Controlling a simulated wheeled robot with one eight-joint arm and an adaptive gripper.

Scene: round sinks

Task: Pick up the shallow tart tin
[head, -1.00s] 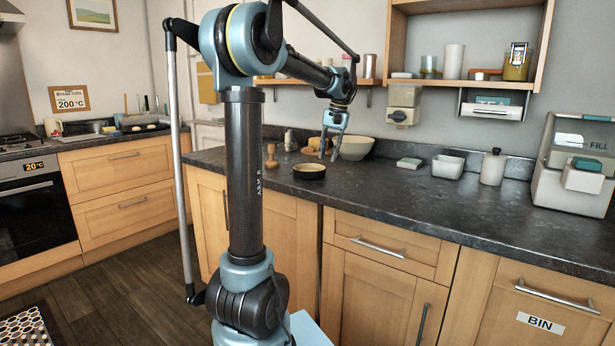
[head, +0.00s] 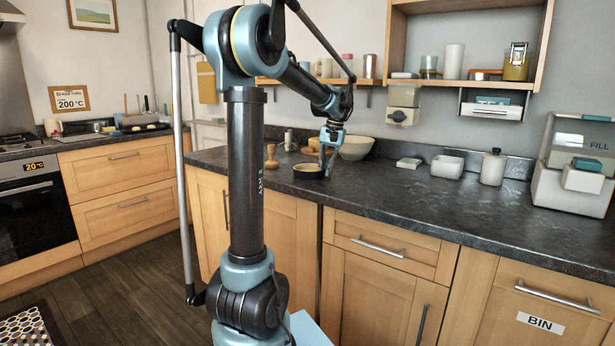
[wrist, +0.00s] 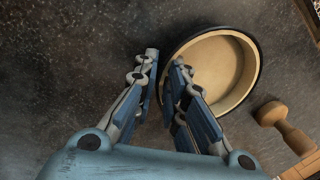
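The shallow tart tin (head: 308,171) is a low, round, dark-sided dish with a cream inside, flat on the dark worktop near its front left. My gripper (head: 326,172) points down at the tin's right side in the head view. In the wrist view my gripper (wrist: 164,62) has its two fingers apart, one outside the tin and one overlapping the near rim of the tin (wrist: 232,92). The rim's edge shows between the fingers. I cannot tell whether either finger touches it. The finger hides part of the rim.
A wooden turned piece (head: 271,158) stands close to the tin, also in the wrist view (wrist: 285,126). A cream bowl (head: 356,148) is behind. The front middle of the worktop is clear.

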